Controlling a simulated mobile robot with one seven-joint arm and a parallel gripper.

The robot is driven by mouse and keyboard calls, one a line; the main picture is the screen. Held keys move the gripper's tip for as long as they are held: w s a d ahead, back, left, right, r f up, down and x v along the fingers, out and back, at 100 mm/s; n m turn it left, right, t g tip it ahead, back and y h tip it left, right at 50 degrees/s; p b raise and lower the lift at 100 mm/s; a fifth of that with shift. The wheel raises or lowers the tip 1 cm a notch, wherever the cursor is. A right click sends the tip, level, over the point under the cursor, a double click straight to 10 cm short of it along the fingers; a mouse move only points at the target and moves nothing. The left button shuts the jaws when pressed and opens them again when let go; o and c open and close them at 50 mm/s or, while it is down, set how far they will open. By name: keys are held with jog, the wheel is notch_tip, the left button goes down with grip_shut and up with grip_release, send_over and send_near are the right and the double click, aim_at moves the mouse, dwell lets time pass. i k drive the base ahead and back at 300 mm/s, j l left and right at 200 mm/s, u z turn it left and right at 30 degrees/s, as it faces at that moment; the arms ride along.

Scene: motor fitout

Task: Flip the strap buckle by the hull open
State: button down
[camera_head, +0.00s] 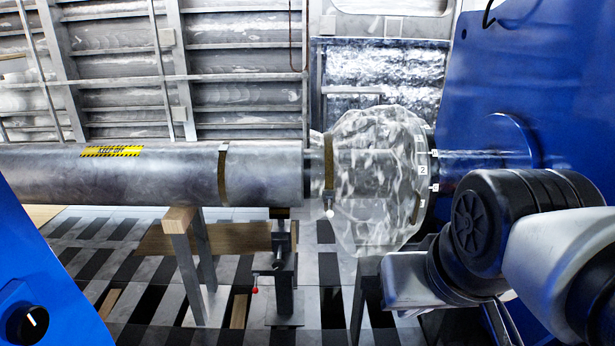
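A thick grey shaft runs across the view. A clear, crinkled plastic cover (375,185) is wrapped around its right part. A brown strap (328,160) circles the cover's left end, and a small buckle with a pale round tip (329,211) shows at its lower side. A dark band (431,165) with white number tags circles the cover's right end, with a small brown piece (419,210) beside it. I cannot tell which fitting is the hull buckle, or whether either is open. My arm is at the lower right, right of the cover. My gripper's fingers do not show.
Another brown strap (222,175) circles the bare shaft (120,185), near a yellow warning label (111,151). A trestle (190,255) and a clamp stand (283,265) stand underneath. A large blue panel (525,75) closes the right side. Ribbed metal walling (245,65) stands behind.

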aim_at(329, 213)
jog(key=i+j, duration=0.1)
jog(key=i, duration=0.5)
jog(key=i+j, duration=0.15)
jog(key=i, duration=0.4)
jog(key=i+j, duration=0.1)
jog(key=i, duration=0.5)
